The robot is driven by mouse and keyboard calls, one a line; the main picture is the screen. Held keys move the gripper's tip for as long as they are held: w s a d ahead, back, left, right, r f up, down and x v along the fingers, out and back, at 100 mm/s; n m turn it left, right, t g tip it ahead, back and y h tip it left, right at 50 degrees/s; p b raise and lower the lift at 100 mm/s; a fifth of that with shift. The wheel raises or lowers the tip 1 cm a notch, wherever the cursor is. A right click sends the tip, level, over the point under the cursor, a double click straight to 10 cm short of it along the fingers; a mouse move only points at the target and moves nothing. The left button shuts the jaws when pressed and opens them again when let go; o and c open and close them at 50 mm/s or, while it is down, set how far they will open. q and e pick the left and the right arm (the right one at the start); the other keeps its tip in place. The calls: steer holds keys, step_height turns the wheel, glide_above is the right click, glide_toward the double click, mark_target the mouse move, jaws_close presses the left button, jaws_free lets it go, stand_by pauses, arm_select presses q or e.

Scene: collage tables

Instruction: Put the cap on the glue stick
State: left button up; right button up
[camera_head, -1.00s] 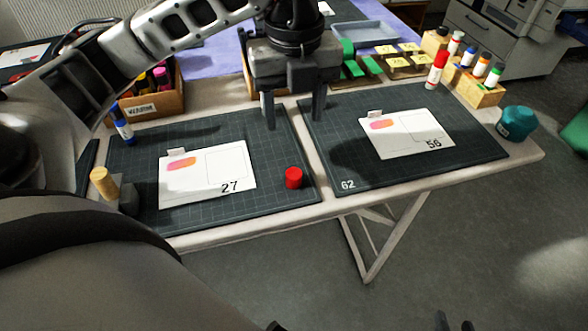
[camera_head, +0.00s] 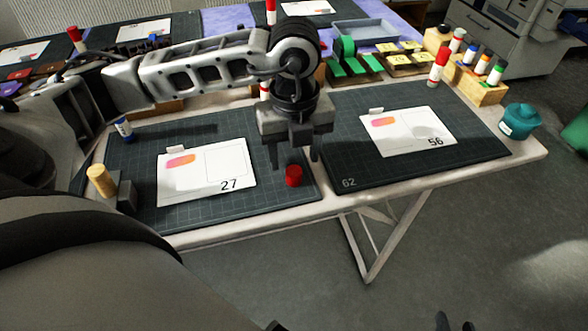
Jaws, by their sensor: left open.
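A red cap (camera_head: 293,176) stands on the left cutting mat (camera_head: 225,212), right of the card marked 27. My left gripper (camera_head: 294,160) points down over the mat, with its two fingers apart and empty. Its fingertips are close behind and above the cap; I cannot tell whether they touch it. A white and red glue stick (camera_head: 264,90) stands behind the gripper, mostly hidden by it. A blue and white glue stick (camera_head: 123,129) is at the left mat's back left corner. I do not make out my right gripper.
A card (camera_head: 410,146) marked 56 lies on the right mat (camera_head: 400,176). A wooden block (camera_head: 482,92) with several glue sticks and a teal pot (camera_head: 519,121) stand at the right. A beige cylinder (camera_head: 101,180) is at the left mat's edge. The right mat's front is clear.

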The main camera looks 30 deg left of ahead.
mark_target(294, 170)
arm_select(q)
step_height(294, 170, down, 4)
steer(key=shift+a+f, duration=0.1)
steer(key=shift+f, duration=0.15)
steer(key=c, duration=1)
